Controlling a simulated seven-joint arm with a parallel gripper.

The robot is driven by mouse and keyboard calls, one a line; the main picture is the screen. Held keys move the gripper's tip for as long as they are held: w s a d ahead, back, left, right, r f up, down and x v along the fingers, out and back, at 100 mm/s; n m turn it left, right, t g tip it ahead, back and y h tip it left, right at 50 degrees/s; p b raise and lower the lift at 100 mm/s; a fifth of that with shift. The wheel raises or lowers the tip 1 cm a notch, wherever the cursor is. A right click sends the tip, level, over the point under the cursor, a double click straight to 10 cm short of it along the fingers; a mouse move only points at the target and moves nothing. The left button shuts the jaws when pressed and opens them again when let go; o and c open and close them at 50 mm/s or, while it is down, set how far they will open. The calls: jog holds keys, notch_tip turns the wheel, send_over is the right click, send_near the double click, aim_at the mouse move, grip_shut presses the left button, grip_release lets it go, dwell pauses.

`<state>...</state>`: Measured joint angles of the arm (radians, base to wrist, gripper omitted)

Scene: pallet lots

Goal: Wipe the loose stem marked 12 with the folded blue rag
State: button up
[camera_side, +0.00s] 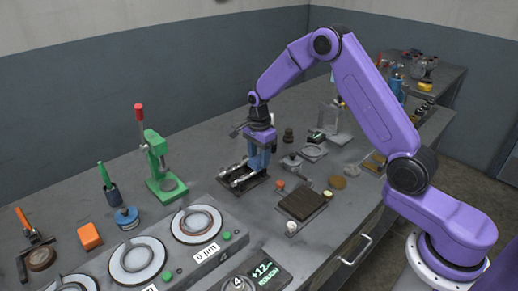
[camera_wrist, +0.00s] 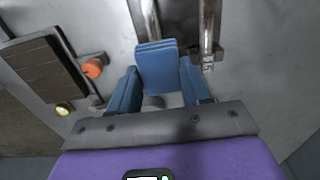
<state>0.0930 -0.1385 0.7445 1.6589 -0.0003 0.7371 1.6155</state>
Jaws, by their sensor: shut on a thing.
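My gripper (camera_side: 260,163) is low over a dark tray (camera_side: 259,183) in the side view. It is shut on the folded blue rag (camera_wrist: 157,68), which shows between the blue fingers in the wrist view. Metal stems (camera_side: 238,176) lie in the tray. In the wrist view one stem (camera_wrist: 147,18) runs up from the rag's far edge, and another stem (camera_wrist: 207,32) stands to the right with a small tag (camera_wrist: 208,67) that I cannot read surely. Whether the rag touches a stem is unclear.
A dark ribbed block (camera_side: 302,204) and an orange knob (camera_side: 280,185) are right of the tray, near the front edge. A green press (camera_side: 158,165) stands to the left.

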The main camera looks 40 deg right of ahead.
aim_at(234, 182)
jog(key=shift+a+f, duration=0.2)
jog(key=shift+a, duration=0.75)
jog(key=shift+a+f, duration=0.2)
jog(key=shift+a, duration=4.1)
jog(key=shift+d, duration=5.35)
jog(key=shift+a+r, duration=0.1)
jog(key=shift+r, duration=3.95)
